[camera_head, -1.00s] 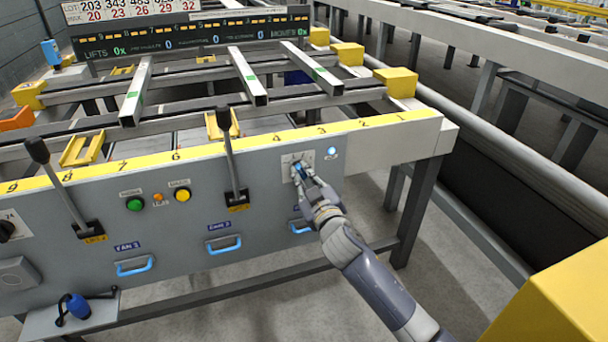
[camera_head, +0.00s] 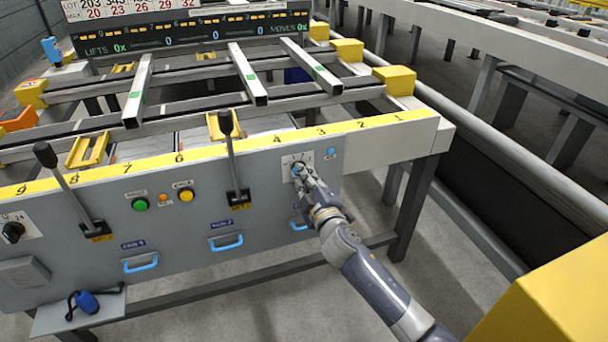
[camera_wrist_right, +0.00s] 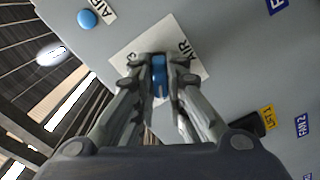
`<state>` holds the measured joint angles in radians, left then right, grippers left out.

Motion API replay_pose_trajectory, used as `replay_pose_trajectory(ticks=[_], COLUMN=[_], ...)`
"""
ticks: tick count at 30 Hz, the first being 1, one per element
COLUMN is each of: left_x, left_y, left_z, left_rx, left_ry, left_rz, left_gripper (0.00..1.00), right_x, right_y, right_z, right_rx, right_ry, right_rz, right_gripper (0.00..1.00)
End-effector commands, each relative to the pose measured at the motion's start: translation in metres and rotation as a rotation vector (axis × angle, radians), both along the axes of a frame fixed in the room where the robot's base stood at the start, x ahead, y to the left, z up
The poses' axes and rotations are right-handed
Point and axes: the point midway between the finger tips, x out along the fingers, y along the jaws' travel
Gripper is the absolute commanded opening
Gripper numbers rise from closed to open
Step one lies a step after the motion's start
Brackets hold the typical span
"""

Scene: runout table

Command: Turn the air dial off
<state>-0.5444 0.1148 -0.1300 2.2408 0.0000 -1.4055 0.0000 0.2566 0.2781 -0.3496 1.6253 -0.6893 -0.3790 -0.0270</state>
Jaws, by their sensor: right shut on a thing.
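The air dial (camera_wrist_right: 159,75) is a blue knob on a white square plate (camera_wrist_right: 140,45) marked AIR, on the grey panel front. In the head view the plate (camera_head: 287,166) sits at the panel's right end, and my gripper mostly hides the dial. My right gripper (camera_head: 301,172) is at the dial. In the right wrist view the right gripper's fingers (camera_wrist_right: 160,80) are closed on either side of the blue knob. My left gripper is in no view.
A round blue AIR light (camera_wrist_right: 87,19) is beside the plate. The grey panel (camera_head: 190,240) also carries levers, a green button (camera_head: 140,205), a yellow button (camera_head: 186,195) and blue handles (camera_head: 226,242). A yellow block (camera_head: 550,290) stands at the lower right.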

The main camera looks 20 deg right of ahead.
Motion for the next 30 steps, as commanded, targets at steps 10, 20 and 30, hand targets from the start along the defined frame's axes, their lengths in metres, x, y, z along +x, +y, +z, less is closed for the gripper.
replay_pose_trajectory(ticks=[10,20,30], left_x=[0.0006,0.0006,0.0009], left_y=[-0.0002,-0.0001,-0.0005], left_z=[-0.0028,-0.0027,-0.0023], left_rx=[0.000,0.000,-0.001], left_ry=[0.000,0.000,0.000], left_rz=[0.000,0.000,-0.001], left_gripper=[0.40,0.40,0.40], right_x=[-0.0001,-0.0001,-0.0060], right_y=[0.0006,0.0005,-0.0001], right_z=[-0.0002,-0.0003,-0.0016], right_rx=[-0.015,-0.013,-0.014], right_ry=[0.000,0.000,0.002], right_rz=[0.001,0.001,0.000], right_gripper=[0.00,0.33,0.33])
